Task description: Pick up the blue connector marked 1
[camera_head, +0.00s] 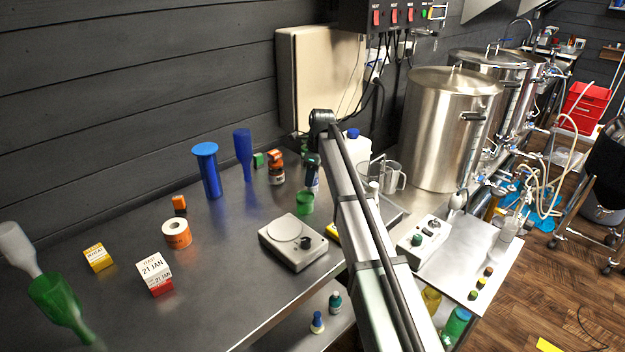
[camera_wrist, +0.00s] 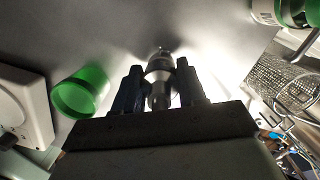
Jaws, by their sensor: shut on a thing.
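In the wrist view my gripper (camera_wrist: 160,88) has its two dark fingers on either side of a small grey, metallic-looking piece (camera_wrist: 158,78). The fingers are shut on it. It looks rounded and stepped, and I see no blue colour or number on it. In the head view my arm hides much of the area around the gripper. I cannot pick out a blue connector marked 1 for certain in either view.
A green cup (camera_wrist: 80,93) is left of my gripper, near a white scale (camera_head: 293,242).

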